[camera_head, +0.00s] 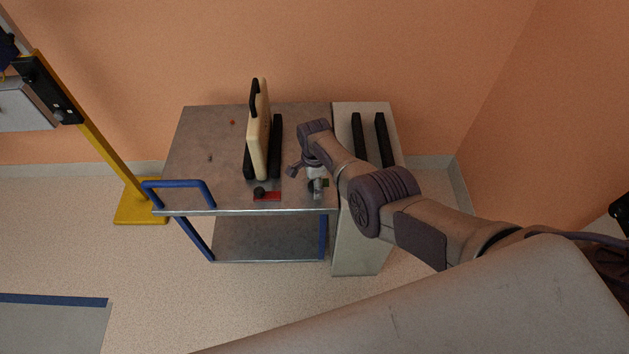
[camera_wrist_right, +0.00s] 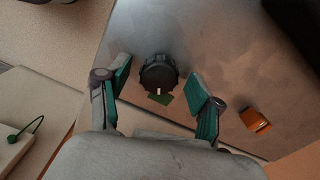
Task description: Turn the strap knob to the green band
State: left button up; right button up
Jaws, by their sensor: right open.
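A round black knob (camera_wrist_right: 158,73) with a ribbed rim sits on the grey metal surface in the right wrist view. A white mark on its rim points at a green band (camera_wrist_right: 160,98) beside it. My right gripper (camera_wrist_right: 157,76) is open, with one teal-padded finger on each side of the knob and a visible gap to each. In the head view my right gripper (camera_head: 314,184) is over the right front of the cart top, with a bit of green (camera_head: 326,183) beside it; it largely hides the knob there. My left gripper is not in view.
The metal cart (camera_head: 200,150) carries an upright cream panel (camera_head: 260,140) between black rails. Another dark knob (camera_head: 259,191) sits by a red strip (camera_head: 270,196) at the front. An orange piece (camera_wrist_right: 255,120) lies near my right finger. A pale stand (camera_head: 350,245) adjoins the cart's right.

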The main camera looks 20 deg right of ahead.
notch_tip(320, 180, up, 12)
dwell(0.6)
dwell(0.4)
